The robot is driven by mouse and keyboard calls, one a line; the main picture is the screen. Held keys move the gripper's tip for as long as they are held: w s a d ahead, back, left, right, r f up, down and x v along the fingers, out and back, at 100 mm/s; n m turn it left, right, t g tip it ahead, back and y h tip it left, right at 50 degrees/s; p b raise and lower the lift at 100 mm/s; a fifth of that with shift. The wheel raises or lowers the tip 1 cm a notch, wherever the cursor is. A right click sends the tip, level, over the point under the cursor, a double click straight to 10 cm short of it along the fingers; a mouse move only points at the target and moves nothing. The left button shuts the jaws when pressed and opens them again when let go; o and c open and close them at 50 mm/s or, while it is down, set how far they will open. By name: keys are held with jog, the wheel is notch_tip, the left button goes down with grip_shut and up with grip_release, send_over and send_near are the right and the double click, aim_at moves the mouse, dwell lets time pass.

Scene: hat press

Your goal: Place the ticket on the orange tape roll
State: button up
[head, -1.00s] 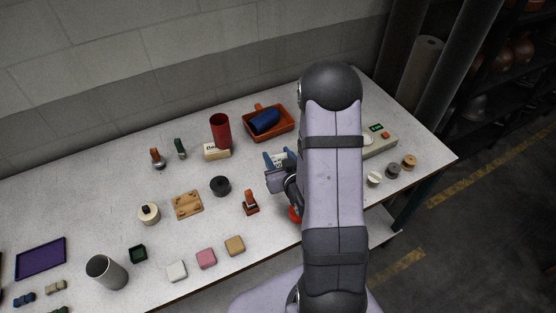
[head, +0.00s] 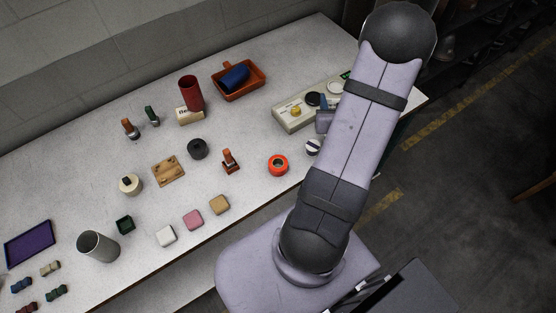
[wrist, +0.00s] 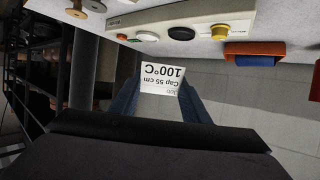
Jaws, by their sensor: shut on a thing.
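The ticket (wrist: 162,78) is a white card with black print reading "Cap 55 cm" and "100°C", upside down in the wrist view. My gripper (wrist: 158,98) is shut on it, with a blue finger at each side. In the head view my gripper (head: 323,115) is at the right end of the bench, by the control panel, and the arm hides the ticket. The orange tape roll (head: 278,175) lies on the bench, to the left of and nearer than my gripper, with nothing seen on it.
The control panel (head: 289,125) with knobs and buttons is beside my gripper. A black roll (head: 197,148), a stamp (head: 230,163) and an orange tray (head: 258,88) with a blue roll stand left. A round white-topped piece (head: 312,147) is right of the tape roll.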

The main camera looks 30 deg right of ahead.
jog(key=shift+s+r+n+t, duration=0.3)
jog(key=shift+s+r, duration=0.05)
jog(key=shift+s, duration=0.2)
jog(key=w+a+n+t+y, duration=0.2)
jog(key=a+n+y, duration=0.45)
jog(key=a, duration=0.45)
jog(key=n+g+y, duration=0.1)
jog(key=n+y, duration=0.4)
jog(key=y, duration=0.1)
send_over(278, 163)
jog(key=shift+m, duration=0.35)
jog(key=shift+d+f, duration=0.1)
jog(key=shift+f, duration=3.4)
jog(key=shift+f+p, duration=0.4)
jog(key=shift+f, duration=1.5)
